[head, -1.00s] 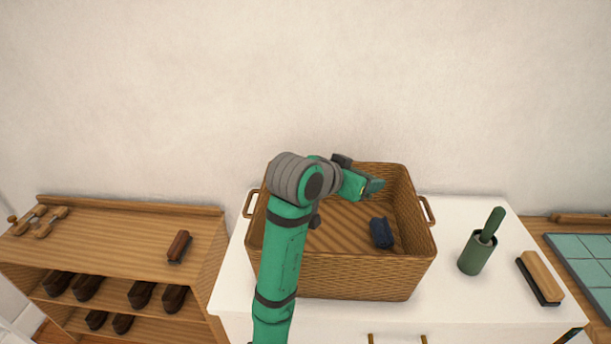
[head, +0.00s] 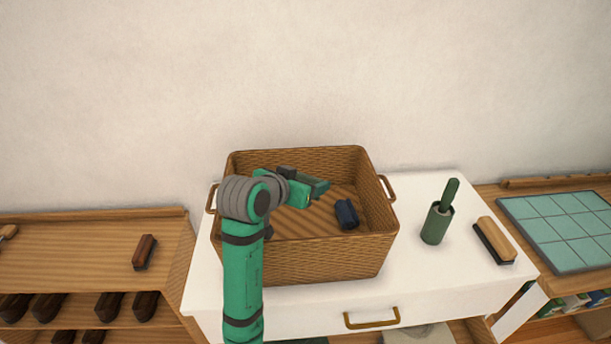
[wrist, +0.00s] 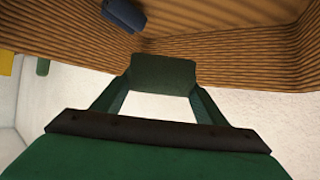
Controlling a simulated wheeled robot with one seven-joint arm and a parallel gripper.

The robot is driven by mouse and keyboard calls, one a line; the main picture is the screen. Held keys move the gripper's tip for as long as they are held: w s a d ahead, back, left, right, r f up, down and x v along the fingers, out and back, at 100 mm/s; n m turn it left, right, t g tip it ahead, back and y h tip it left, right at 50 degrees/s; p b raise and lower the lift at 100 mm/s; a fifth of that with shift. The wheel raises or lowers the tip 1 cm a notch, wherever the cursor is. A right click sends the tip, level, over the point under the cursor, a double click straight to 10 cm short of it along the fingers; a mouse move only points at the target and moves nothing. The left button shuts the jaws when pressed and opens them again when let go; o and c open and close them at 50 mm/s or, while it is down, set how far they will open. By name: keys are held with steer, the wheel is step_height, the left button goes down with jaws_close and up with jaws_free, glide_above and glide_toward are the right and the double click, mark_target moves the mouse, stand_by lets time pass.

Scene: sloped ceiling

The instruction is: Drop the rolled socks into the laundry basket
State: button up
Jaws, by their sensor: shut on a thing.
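The laundry basket (head: 318,262) is a brown wicker box with side handles, standing on a white cabinet. A dark blue roll (head: 346,214) lies on its floor toward the right; it also shows in the wrist view (wrist: 123,14). My gripper (head: 316,187) is over the basket's interior, left of and behind the blue roll in the head view, apart from it. In the wrist view its fingers (wrist: 165,95) meet at a dark green block (wrist: 165,75). The fingers are shut on this dark green thing; its colour blends with them, and I cannot tell whether it is rolled socks.
Right of the basket on the white cabinet (head: 420,297) stand a green cylindrical holder (head: 436,224) and a wooden brush (head: 495,240). A wooden shoe rack (head: 80,250) with a small brush (head: 145,252) is at left. A green tiled panel (head: 560,230) lies at far right.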

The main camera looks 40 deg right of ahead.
steer(key=o, duration=1.1)
steer(key=shift+o, duration=0.2)
steer(key=shift+a, duration=0.1)
steer(key=v, duration=1)
steer(key=shift+a, duration=0.3)
steer(key=shift+r, duration=0.1)
